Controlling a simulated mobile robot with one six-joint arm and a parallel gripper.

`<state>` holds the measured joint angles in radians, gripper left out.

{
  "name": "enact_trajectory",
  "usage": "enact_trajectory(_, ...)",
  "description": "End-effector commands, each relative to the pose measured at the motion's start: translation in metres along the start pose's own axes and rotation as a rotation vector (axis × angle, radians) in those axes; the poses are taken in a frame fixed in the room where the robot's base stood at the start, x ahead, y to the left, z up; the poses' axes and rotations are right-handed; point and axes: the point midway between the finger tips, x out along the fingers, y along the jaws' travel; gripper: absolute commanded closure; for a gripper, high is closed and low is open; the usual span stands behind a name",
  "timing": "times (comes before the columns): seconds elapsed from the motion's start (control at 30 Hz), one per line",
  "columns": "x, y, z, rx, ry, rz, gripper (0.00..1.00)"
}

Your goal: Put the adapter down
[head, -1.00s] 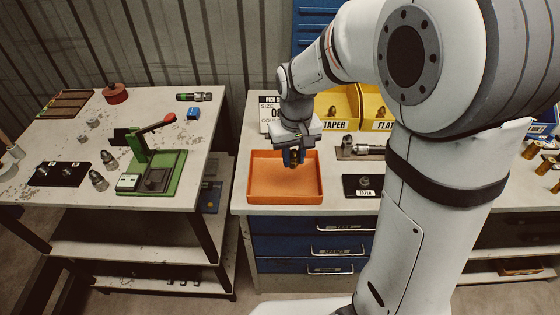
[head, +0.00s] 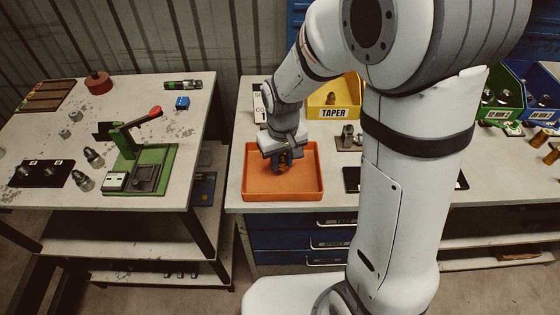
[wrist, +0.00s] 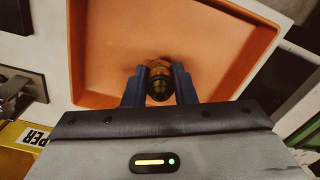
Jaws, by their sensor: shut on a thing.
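The adapter (wrist: 159,82) is a small brass-coloured, dark-ended fitting, seen in the wrist view between the two fingers. My gripper (wrist: 159,88) is shut on it. In the head view my gripper (head: 283,168) points down over the orange tray (head: 265,192), inside its outline. The adapter is hard to make out there, behind the fingers. The tray floor (wrist: 130,40) around the adapter looks bare. I cannot tell whether the adapter touches the floor.
A yellow TAPER bin (head: 334,100) stands behind the tray. A grey metal fixture (head: 348,136) and a dark plate (head: 351,180) are to its right, partly behind my arm. A green press (head: 140,165) stands on the left table, across a gap.

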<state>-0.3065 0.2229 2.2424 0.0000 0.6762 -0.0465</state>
Motion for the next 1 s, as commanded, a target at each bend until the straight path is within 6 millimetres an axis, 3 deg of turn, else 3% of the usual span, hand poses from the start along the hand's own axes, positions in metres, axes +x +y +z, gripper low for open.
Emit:
enact_trajectory(0.1, 0.0094, -0.0002, 0.0004, 0.000, -0.001, 0.000, 1.00)
enact_trajectory(0.47, 0.0143, -0.0006, 0.0001, -0.001, 0.000, 0.000, 1.00)
enact_trajectory(0.5, 0.0130, -0.0007, 0.0001, -0.001, 0.000, 0.000, 0.73)
enact_trajectory(0.73, 0.0126, -0.0009, 0.0001, -0.002, 0.000, 0.000, 0.54)
enact_trajectory(1.0, 0.0108, -0.0012, 0.0000, -0.002, 0.000, 0.000, 0.54)
